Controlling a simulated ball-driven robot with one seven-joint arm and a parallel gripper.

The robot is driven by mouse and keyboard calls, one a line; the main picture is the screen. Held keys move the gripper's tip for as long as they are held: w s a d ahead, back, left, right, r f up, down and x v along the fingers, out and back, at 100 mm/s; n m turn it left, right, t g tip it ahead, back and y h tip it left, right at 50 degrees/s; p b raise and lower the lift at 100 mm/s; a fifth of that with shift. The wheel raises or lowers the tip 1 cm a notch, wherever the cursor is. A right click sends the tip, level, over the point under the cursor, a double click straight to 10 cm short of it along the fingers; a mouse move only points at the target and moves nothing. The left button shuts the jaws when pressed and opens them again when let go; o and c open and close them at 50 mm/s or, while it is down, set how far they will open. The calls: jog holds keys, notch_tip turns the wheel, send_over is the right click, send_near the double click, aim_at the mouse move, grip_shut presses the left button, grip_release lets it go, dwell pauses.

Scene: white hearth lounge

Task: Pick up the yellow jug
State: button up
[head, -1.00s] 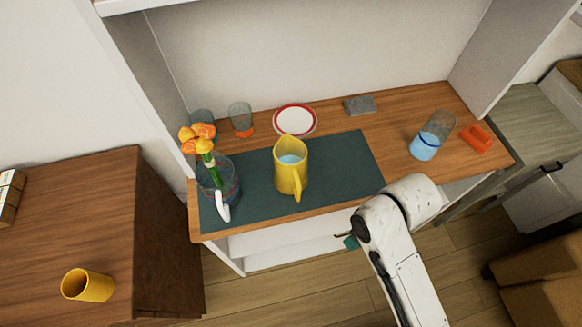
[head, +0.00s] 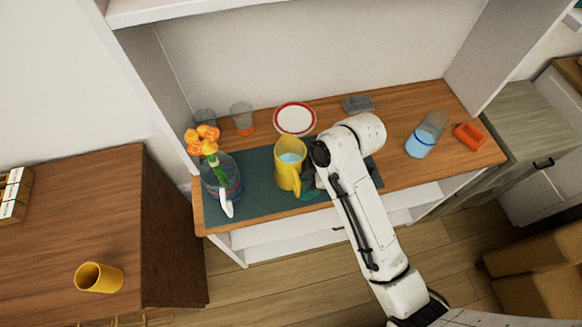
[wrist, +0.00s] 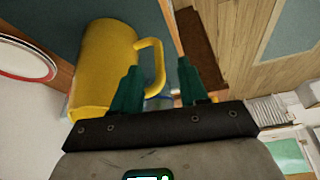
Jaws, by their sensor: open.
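The yellow jug (head: 289,172) stands upright on the dark green mat (head: 262,205), with pale blue contents visible in its mouth. My gripper (head: 312,187) is beside the jug on its right, partly hidden by my arm. In the wrist view the jug (wrist: 105,62) is at the upper left, its handle (wrist: 156,62) pointing towards the fingers. My gripper (wrist: 160,82) is open with green fingers. The left finger overlaps the lower part of the handle in this view, and the right finger is clear of it. I cannot tell whether the finger touches the handle.
A glass vase with orange flowers (head: 208,140) stands left of the jug. A blue-filled glass (head: 426,136) and an orange block (head: 470,136) are on the right.

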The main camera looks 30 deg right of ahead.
jog(key=shift+p+x, duration=0.6)
jog(key=shift+x, duration=2)
jog(key=shift+d, duration=0.2)
grip_shut()
jog(key=shift+w, duration=0.1)
